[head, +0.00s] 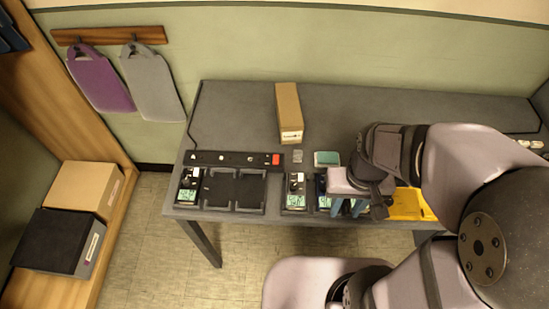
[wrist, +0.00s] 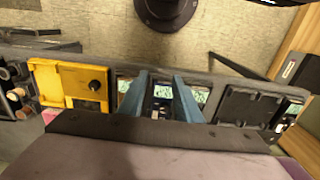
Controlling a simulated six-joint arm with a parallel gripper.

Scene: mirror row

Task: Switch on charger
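I cannot tell for certain which part is the charger. A black strip (head: 222,158) lies along the table with small pale knobs and a red square (head: 275,159) at its right end. In front of it is a row of docks at the table's front edge, with several devices with lit green screens and empty black bays (head: 235,190). My gripper (head: 348,208) is over the right part of this row, its two blue fingers apart. In the wrist view my gripper (wrist: 160,76) shows a device with a green screen between or below the fingers; contact is unclear.
A yellow unit (head: 404,204) with a black knob (wrist: 94,85) is beside the gripper. A cardboard box (head: 289,112) and a small teal-topped block (head: 327,158) stand behind the row. My arm covers the table's right side. The table's back left is clear.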

